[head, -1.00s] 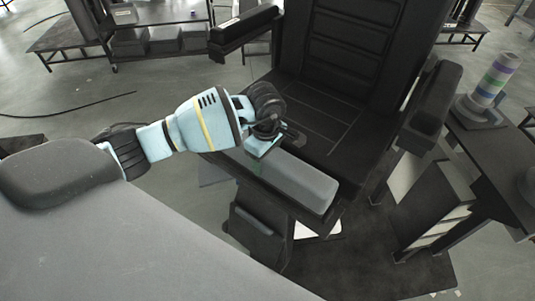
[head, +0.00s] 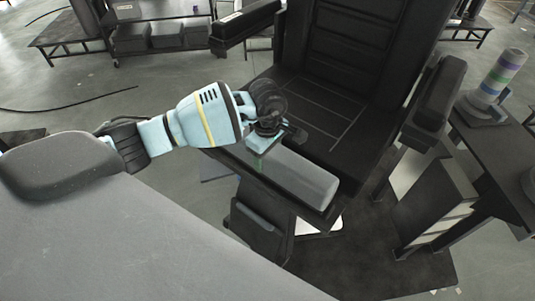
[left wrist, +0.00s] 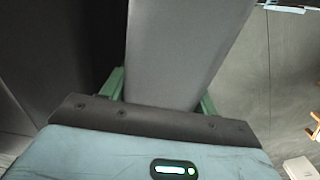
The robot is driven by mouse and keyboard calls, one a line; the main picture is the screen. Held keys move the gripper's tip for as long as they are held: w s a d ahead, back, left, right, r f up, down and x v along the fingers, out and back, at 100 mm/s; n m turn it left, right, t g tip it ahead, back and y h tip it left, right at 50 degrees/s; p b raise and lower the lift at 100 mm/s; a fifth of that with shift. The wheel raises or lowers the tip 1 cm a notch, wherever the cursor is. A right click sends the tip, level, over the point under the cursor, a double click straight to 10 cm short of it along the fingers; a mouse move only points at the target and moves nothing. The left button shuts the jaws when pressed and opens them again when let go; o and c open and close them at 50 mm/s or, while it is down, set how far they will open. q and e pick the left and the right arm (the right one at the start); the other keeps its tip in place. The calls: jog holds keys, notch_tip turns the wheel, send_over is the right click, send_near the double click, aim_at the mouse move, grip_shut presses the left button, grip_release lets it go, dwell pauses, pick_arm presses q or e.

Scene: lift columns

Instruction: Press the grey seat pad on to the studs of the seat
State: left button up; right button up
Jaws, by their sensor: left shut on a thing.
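The grey seat pad (head: 305,183) is a long, pale block along the front edge of the black seat (head: 326,125) in the head view. My left gripper (head: 260,160) is shut on the pad near its left end, coming from above. In the left wrist view the pad (left wrist: 180,55) runs away between the two green fingers, one on each side. I cannot tell whether the pad touches the seat. The studs do not show. My right gripper is out of view.
The seat has a tall black backrest (head: 355,45) and armrests at the left (head: 243,27) and right (head: 434,92). A striped signal lamp (head: 500,75) stands on a dark table at the right. Shelves with grey bins (head: 165,37) stand at the back left.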

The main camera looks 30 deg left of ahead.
pick_arm(q)
jog(key=shift+f, duration=0.4)
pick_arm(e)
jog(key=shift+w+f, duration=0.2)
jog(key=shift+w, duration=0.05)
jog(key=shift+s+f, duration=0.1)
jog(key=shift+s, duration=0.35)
pick_arm(q)
jog(key=shift+f+b, duration=0.45)
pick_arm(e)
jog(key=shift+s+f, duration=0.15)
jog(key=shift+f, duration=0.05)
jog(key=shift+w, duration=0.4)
pick_arm(q)
jog(key=shift+f, duration=0.4)
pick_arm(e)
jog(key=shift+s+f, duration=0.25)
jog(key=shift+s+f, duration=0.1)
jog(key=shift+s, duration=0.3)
pick_arm(q)
jog(key=shift+f, duration=0.15)
jog(key=shift+b, duration=0.3)
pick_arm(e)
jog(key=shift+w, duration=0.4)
pick_arm(q)
jog(key=shift+f, duration=0.1)
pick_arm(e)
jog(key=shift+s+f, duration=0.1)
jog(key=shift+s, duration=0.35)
